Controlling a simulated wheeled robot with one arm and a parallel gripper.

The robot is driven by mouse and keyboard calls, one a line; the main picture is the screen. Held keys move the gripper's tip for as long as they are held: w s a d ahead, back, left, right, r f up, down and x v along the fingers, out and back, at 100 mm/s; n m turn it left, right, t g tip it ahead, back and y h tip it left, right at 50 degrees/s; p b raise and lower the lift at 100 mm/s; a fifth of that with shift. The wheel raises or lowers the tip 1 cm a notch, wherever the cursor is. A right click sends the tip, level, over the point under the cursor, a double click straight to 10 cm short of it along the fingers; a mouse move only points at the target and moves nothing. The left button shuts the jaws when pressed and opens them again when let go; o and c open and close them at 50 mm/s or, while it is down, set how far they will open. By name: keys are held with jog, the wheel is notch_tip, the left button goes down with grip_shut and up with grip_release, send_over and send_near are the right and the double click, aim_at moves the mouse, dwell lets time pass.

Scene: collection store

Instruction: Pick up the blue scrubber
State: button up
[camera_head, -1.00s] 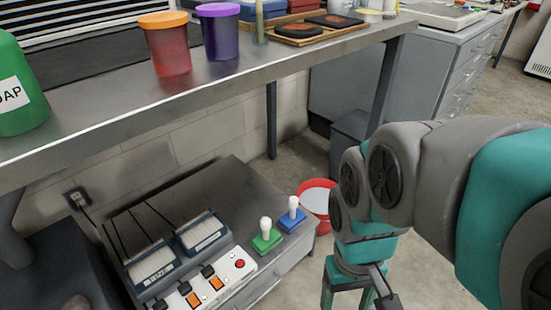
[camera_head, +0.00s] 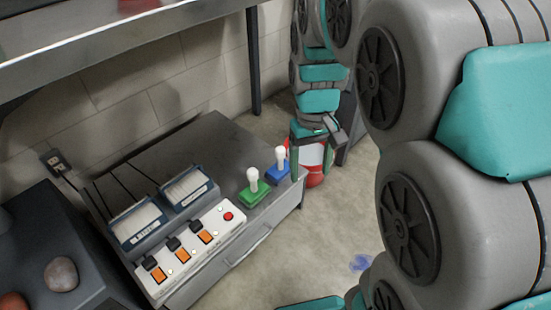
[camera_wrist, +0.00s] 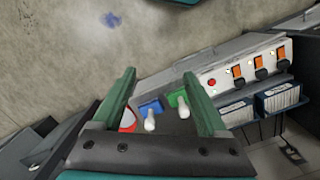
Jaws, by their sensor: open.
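The blue scrubber (camera_head: 277,172), a blue block with a white knob handle, stands upright near the right end of a low grey cabinet (camera_head: 205,140). The green scrubber (camera_head: 255,195), of the same shape, stands close beside it on the left. My gripper (camera_head: 311,176) is open and empty, just right of the blue scrubber and past the cabinet's edge. In the wrist view, the blue scrubber (camera_wrist: 150,107) and green scrubber (camera_wrist: 176,98) both show between my spread fingers (camera_wrist: 159,76). Neither is touched, as far as I can see.
A white power strip (camera_head: 200,245) with orange switches and two label-bearing boxes (camera_head: 137,222) fill the cabinet's left part. A red bucket (camera_head: 315,172) is on the floor behind my gripper. The steel bench (camera_head: 130,38) overhangs at the back. A blue smudge (camera_head: 360,263) marks the open floor.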

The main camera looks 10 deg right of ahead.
jog(key=w+f+n+b, duration=0.1)
jog(key=w+f+b, duration=0.15)
jog(key=w, duration=0.45)
jog(key=w+f+n+b, duration=0.1)
jog(key=w+f, duration=0.3)
jog(key=w, duration=0.4)
jog(key=n+t+b, duration=0.1)
jog(key=b, duration=0.1)
send_over(281, 157)
jog(key=w, duration=0.2)
notch_tip(281, 157, down, 8)
jog(key=shift+r, duration=0.15)
jog(key=shift+w+f, duration=0.1)
jog(key=shift+f, duration=0.55)
jog(key=f, duration=0.2)
jog(key=f+b, duration=0.1)
jog(key=f, duration=0.3)
jog(key=shift+s+d+f+b, duration=0.1)
jog(key=shift+s+f+b, duration=0.25)
jog(key=shift+s, duration=0.05)
grip_shut()
